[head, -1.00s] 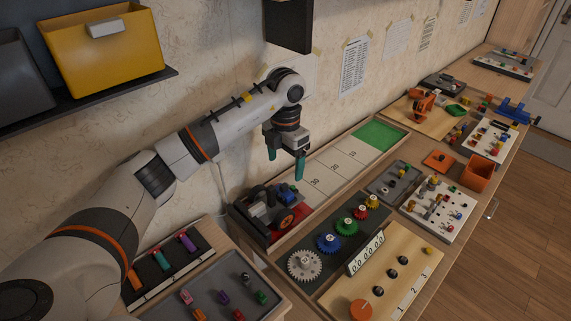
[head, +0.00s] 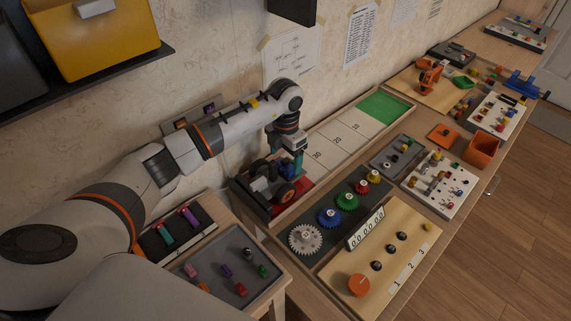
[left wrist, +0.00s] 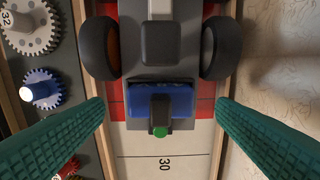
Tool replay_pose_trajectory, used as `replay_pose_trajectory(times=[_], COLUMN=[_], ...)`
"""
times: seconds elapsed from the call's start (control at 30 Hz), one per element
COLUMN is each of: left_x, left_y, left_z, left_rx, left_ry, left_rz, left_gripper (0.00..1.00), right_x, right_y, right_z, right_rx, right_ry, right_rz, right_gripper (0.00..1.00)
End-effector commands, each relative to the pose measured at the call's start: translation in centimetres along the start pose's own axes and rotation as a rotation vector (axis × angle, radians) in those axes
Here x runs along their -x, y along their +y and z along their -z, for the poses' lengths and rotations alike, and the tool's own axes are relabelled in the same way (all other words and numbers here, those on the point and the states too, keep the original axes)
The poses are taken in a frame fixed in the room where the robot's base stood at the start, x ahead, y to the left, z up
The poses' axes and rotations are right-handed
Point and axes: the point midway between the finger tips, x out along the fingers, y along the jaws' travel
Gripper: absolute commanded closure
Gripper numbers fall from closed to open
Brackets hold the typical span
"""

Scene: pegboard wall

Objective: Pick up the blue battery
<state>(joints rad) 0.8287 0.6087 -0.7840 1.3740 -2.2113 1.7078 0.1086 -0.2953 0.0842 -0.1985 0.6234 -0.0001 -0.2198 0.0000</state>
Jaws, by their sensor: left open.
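The blue battery (left wrist: 178,103) sits across the back of a dark toy vehicle (left wrist: 160,42), with a dark grey strap or lever with a green tip over its middle. In the head view the vehicle (head: 262,188) stands on the red end of the numbered track, and the battery is mostly hidden by my gripper. My left gripper (head: 287,160) is open above the vehicle's rear. In the left wrist view its green fingers (left wrist: 160,106) lie to either side of the battery, apart from it, with nothing held. My right gripper is not in view.
A gear board (head: 325,238) and a panel with an orange knob (head: 405,225) lie beside the track. A grey tray (head: 235,285) with several small coloured pieces lies in front. The wall runs close behind the track. A yellow bin (head: 105,40) hangs on a shelf above.

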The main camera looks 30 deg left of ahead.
Motion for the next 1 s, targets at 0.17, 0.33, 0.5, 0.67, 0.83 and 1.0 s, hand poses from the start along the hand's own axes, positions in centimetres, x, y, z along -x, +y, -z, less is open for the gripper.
replay_pose_trajectory(times=[0.17, 0.33, 0.5, 0.67, 0.83, 1.0], left_x=[-1.9, -2.1, -2.1, -2.1, -2.0, -1.6], left_y=[0.0, 0.0, 0.0, 0.0, 0.0, -0.1], left_z=[0.0, 0.1, 0.1, 0.1, 0.1, 0.1], left_rx=[0.0, 0.0, 0.0, 0.0, 0.0, 0.0], left_ry=[0.0, 0.002, 0.001, 0.001, 0.002, 0.003], left_rz=[-0.001, 0.0, 0.0, 0.001, 0.001, 0.001], left_gripper=[0.2, 0.2, 0.35, 0.61, 0.71, 0.71], right_x=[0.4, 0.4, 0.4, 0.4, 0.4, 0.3], right_y=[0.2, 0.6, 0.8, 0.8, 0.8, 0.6], right_z=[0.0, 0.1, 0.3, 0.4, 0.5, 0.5], right_rx=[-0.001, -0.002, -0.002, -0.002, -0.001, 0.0], right_ry=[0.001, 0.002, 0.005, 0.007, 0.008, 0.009], right_rz=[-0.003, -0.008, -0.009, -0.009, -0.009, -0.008], right_gripper=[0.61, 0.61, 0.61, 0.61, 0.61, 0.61])
